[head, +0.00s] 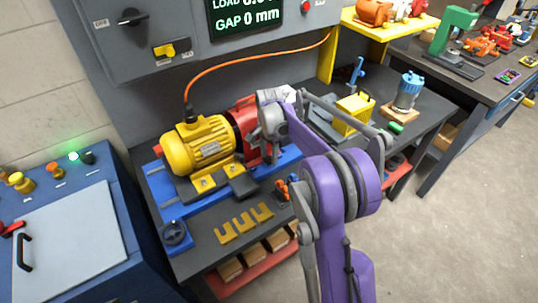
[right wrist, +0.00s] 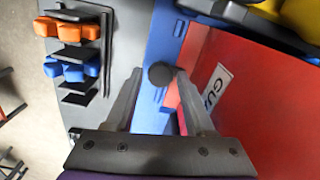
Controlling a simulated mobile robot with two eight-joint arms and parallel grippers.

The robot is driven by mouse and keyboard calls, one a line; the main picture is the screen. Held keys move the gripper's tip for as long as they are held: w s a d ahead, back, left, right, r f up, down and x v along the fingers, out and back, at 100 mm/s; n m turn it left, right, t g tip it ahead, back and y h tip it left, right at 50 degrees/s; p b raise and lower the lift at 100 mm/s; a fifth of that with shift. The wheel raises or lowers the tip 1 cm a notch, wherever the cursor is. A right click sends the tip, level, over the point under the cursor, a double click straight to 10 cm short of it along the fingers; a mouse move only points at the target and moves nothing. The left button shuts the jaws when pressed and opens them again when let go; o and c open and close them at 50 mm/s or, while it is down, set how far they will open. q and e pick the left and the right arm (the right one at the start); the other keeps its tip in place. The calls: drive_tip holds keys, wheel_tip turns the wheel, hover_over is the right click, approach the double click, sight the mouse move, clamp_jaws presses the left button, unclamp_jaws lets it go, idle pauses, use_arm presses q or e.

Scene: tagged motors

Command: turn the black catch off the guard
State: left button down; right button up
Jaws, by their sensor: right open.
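The red guard (right wrist: 245,95) with a white label fills the right of the right wrist view. In the head view the guard (head: 243,116) stands beside the yellow motor (head: 205,146), partly hidden by my right arm. The black catch (right wrist: 160,74) shows as a round dark knob at the guard's left edge, over the blue base (right wrist: 165,42). My right gripper (right wrist: 158,78) is open, with a fingertip on either side of the catch; I cannot tell whether they touch it. The catch is hidden in the head view. My left gripper is out of view.
Blue and orange pieces sit in a dark rack (right wrist: 75,55) left of the gripper. Yellow forked shims (head: 243,223) lie at the bench front. An orange cable (head: 240,62) runs from the motor to the right. A blue cabinet (head: 70,225) stands at left.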

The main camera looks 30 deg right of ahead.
clamp_jaws()
idle(0.3)
drive_tip(key=n, duration=0.3)
drive_tip(key=shift+f+n+b, duration=0.1)
drive_tip(key=shift+n+b, duration=0.3)
drive_tip(key=n, duration=0.4)
drive_tip(key=shift+b, duration=0.4)
drive_tip(key=n, duration=0.5)
drive_tip(key=shift+n+b, duration=0.3)
drive_tip(key=shift+n, duration=0.1)
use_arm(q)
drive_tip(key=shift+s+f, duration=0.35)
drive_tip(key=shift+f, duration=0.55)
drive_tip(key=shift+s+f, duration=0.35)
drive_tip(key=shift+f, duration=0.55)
use_arm(e)
drive_tip(key=shift+w+n, duration=0.1)
drive_tip(key=shift+n, duration=2.1)
